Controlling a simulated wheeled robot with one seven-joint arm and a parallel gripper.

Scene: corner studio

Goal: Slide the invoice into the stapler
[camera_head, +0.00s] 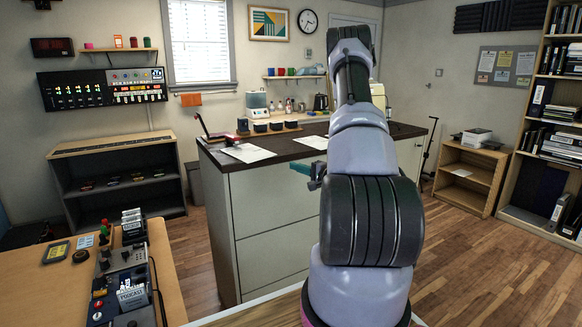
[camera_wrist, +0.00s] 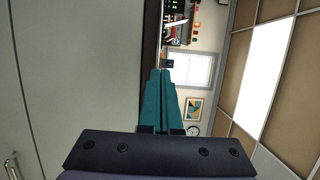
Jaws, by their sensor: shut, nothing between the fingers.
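Two white sheets lie on the dark countertop (camera_head: 290,158) of the island: a printed sheet (camera_head: 248,153) near the left end and another sheet (camera_head: 311,142) at the middle, partly behind my arm. I cannot tell which is the invoice. A dark and red device with a raised lever (camera_head: 203,125) stands at the counter's left end, touching or close to the left sheet; it looks like the stapler. My gripper (camera_head: 301,168) is in front of the island's front face, a little below the counter edge. In the wrist view its teal fingers (camera_wrist: 167,72) are together and empty.
Small dark blocks on a wooden tray (camera_head: 272,130) stand behind the sheets. The island's pale front panels (camera_head: 277,228) are close to my gripper. A wooden desk (camera_head: 60,290) with equipment is at the left. Open wooden floor (camera_head: 480,270) lies to the right.

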